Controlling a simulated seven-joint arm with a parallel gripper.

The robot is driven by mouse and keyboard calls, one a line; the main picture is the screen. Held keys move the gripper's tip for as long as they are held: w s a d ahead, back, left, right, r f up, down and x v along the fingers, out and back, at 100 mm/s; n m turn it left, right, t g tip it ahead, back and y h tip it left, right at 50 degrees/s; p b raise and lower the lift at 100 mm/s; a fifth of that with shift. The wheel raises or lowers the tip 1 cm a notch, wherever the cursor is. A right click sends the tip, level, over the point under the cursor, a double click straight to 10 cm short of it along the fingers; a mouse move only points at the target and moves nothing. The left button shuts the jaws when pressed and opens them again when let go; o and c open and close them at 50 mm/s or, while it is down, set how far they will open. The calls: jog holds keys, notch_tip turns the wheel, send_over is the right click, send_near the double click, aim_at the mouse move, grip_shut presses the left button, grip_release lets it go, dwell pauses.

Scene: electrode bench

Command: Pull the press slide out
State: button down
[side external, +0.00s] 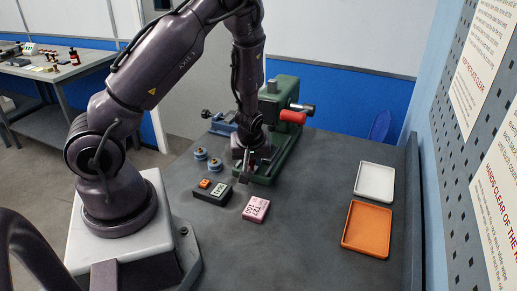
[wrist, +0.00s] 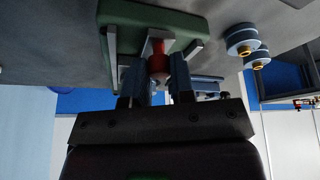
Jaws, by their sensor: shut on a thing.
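The green press (side external: 283,128) stands at the back of the bench, with a red-gripped lever (side external: 292,117) on its upper right. My gripper (side external: 250,163) points down at the front of the press base. In the wrist view, my gripper (wrist: 157,76) has its two fingers on either side of a red knob (wrist: 160,64), shut on it. The knob is at the end of the press slide (wrist: 158,44), which lies between pale metal rails on the green base (wrist: 125,14). In the side view, my gripper and wrist hide the knob and most of the slide.
Two blue-grey spools (side external: 200,153), a small orange block (side external: 204,183), a dark display box (side external: 212,194) and a pink display block (side external: 257,208) lie left and in front. A blue vise (side external: 220,122) stands behind. White (side external: 375,194) and orange (side external: 366,250) trays lie right; the bench between is clear.

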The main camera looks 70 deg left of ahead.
jog(key=s+d, duration=0.3)
jog(key=shift+s+d, duration=0.15)
jog(key=shift+d, duration=0.05)
jog(key=c, duration=1)
grip_release()
jog(key=shift+r, duration=0.1)
jog(key=shift+r, duration=0.3)
jog(key=shift+v, duration=6.1)
